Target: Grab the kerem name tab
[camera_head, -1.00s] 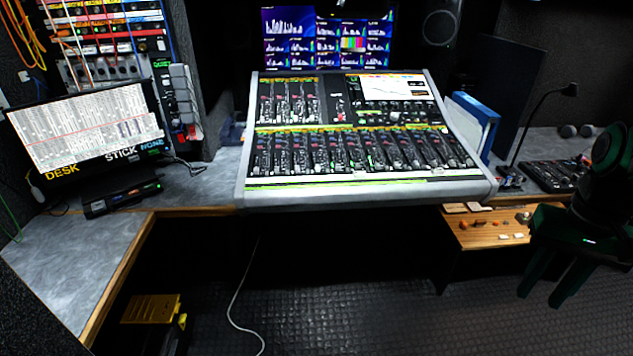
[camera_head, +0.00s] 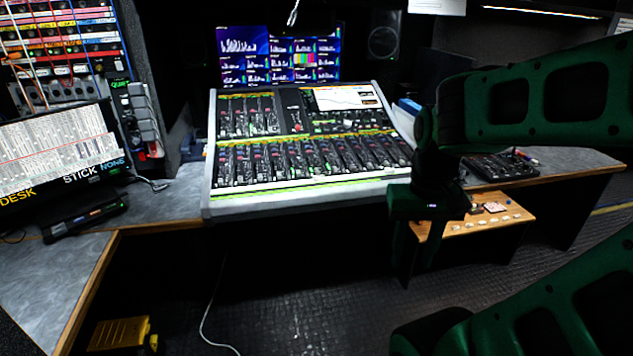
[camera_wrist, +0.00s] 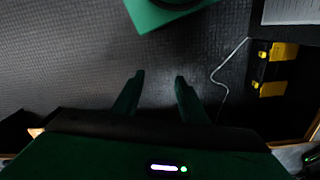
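I cannot pick out the kerem name tab by its writing in either view. Several small pale pieces (camera_head: 487,224) lie along the front of a low wooden shelf (camera_head: 518,213), right of the mixing desk, too small to read. In the head view my gripper (camera_head: 415,268) hangs in front of the left end of that shelf and hides part of it. In the wrist view my gripper (camera_wrist: 156,82) points at the dark floor, its two fingers apart with nothing between them.
The mixing desk (camera_head: 300,190) stands on the grey counter. A monitor (camera_head: 50,150) is at left. A black and yellow case (camera_head: 120,335) is on the floor and shows in the wrist view (camera_wrist: 282,65). A white cable (camera_head: 205,325) trails nearby. Open floor lies below the shelf.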

